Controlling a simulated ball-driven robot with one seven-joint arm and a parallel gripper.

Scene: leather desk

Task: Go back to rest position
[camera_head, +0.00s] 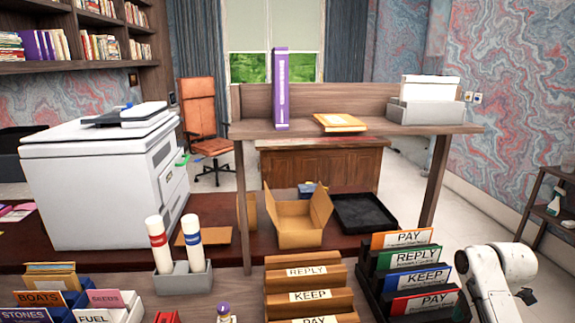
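My white arm (497,280) is at the lower right, beside the black file rack, with a rounded joint at its top. A small dark part (525,296) shows just right of the arm; it may be the end of my gripper, but its fingers cannot be made out. I see nothing held there. The lower part of the arm is cut off by the bottom edge of the picture.
A black rack (372,290) holds upright folders labelled PAY, REPLY and KEEP, close left of my arm. Wooden sorting tiers (305,285), an open cardboard box (298,218), a black tray (365,213) and a raised shelf (375,130) stand nearby. A printer (100,185) is left.

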